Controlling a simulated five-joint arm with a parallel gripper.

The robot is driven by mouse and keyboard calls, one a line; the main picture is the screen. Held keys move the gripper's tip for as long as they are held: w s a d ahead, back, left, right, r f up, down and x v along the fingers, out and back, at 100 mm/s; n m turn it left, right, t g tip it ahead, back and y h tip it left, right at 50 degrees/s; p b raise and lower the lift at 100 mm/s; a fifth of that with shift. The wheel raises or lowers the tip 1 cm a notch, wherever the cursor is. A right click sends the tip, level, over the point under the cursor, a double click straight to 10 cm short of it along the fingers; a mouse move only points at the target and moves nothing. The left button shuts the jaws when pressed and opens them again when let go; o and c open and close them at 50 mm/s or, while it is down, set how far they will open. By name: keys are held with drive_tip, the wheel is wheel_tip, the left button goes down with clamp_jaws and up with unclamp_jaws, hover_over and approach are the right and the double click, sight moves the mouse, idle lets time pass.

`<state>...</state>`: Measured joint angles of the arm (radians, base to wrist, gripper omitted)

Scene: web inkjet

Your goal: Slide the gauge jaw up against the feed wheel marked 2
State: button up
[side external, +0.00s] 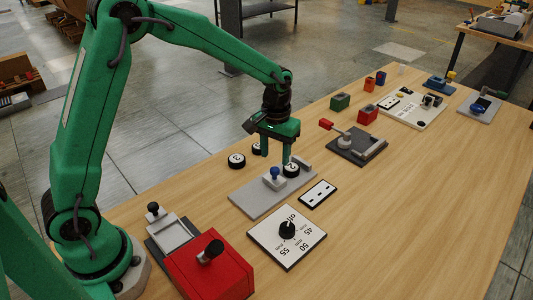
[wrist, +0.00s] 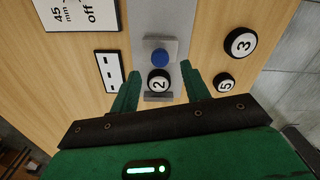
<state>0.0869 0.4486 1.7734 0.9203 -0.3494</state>
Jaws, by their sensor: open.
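The gauge is a grey plate (side external: 245,201) with a fixed end block (side external: 304,162). Its sliding jaw is a pale block (side external: 272,184) with a blue knob (side external: 275,172); the knob also shows in the wrist view (wrist: 159,56). The black-rimmed wheel marked 2 (wrist: 159,83) lies between the jaw and the end block. The jaw is very close to the wheel; I cannot tell whether they touch. My gripper (side external: 275,160) is open above the gauge. In the wrist view its fingers (wrist: 160,72) stand either side of the wheel and knob line, holding nothing.
Wheels marked 3 (wrist: 240,43) and 5 (wrist: 224,82) lie beside the gauge. A slotted plate (side external: 318,194) and a dial panel (side external: 287,236) are on its other side. A red box (side external: 210,270) stands in front.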

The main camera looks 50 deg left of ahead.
sight(275, 169)
drive_tip(key=shift+f, duration=2.2)
drive_tip(key=shift+c, duration=0.5)
drive_tip(key=c, duration=0.8)
drive_tip(key=shift+w, duration=1.8)
drive_tip(key=o, duration=0.9)
drive_tip(key=shift+r, duration=0.2)
